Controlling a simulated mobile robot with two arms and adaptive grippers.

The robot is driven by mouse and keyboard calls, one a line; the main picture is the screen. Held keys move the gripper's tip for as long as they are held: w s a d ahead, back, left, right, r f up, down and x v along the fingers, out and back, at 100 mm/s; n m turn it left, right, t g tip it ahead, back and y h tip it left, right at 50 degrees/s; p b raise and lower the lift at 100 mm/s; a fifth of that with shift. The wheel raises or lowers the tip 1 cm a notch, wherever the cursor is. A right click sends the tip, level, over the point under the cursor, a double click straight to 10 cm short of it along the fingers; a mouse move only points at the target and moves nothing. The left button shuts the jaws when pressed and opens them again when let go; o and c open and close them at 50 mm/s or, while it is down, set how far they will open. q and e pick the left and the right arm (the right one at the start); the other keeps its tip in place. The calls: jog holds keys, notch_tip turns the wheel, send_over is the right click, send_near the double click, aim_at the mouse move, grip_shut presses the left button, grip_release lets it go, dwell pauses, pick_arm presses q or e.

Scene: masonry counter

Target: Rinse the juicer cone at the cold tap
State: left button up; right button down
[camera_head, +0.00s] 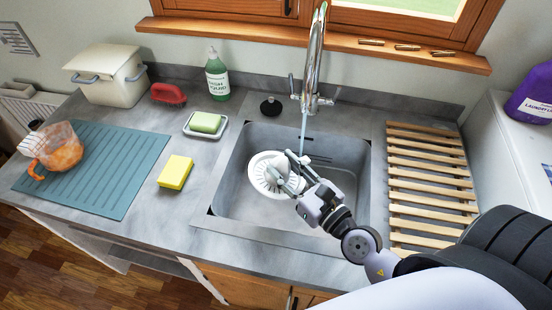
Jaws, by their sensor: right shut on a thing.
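The white juicer cone (263,179), with its slotted round rim, is in the sink (232,205). My right gripper (291,178) is shut on the juicer cone and covers part of its right side. The chrome tap (314,60) stands behind the sink, and a thin stream of water (303,130) falls from it close to the gripper and cone. Whether the water strikes the cone itself is hard to tell. The tap has a lever on each side (293,86). My left gripper is not in view.
A yellow sponge (175,172), a soap dish with green soap (206,123) and a green bottle (217,78) are left of the sink. A slatted wooden rack (425,170) lies right.

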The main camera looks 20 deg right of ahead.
aim_at(282, 196)
jog(key=shift+s+a+b, duration=0.2)
jog(key=shift+s+a, duration=0.4)
jog(key=shift+s, duration=0.35)
jog(key=shift+s+a+b, duration=0.15)
jog(key=shift+s+a, duration=0.45)
jog(key=shift+s, duration=0.3)
jog(key=shift+r, duration=0.15)
jog(key=shift+s+a+r, duration=0.2)
jog(key=shift+s, duration=0.05)
jog(key=shift+s+a+r+p, duration=0.6)
jog(key=shift+s+r, duration=0.25)
jog(key=shift+s, duration=0.05)
jog(key=shift+s+a+r+p, duration=0.55)
jog(key=shift+s+a+r, duration=0.05)
jog(key=shift+s+r, duration=0.3)
jog(key=shift+f, duration=0.1)
